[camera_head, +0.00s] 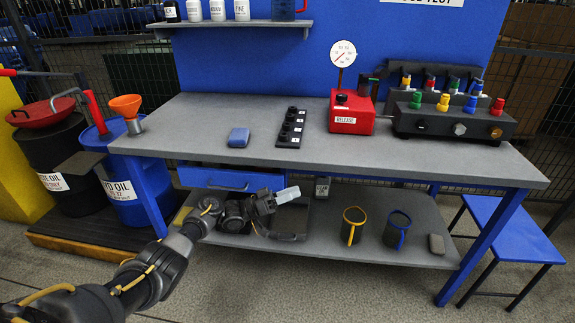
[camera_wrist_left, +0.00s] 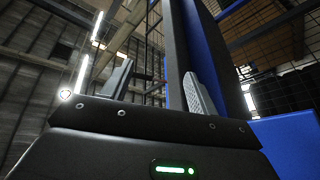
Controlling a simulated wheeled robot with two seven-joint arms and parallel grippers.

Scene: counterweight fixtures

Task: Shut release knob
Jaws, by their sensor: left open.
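The release knob (camera_head: 341,99) is a small black knob on top of a red box (camera_head: 351,116) labelled RELEASE, which stands on the grey workbench in the head view. A round white gauge (camera_head: 343,54) with a red needle rises behind it. My left gripper (camera_head: 286,208) is below the bench's front edge, in front of the lower shelf, well away from the knob. Its two fingers are apart and empty in the left wrist view (camera_wrist_left: 158,88). The wrist view does not show the knob. My right gripper is not in view.
A dark manifold (camera_head: 455,122) with coloured knobs stands right of the red box. The grey bench top (camera_head: 200,115) overhangs my left gripper. Mugs (camera_head: 353,225) stand on the lower shelf.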

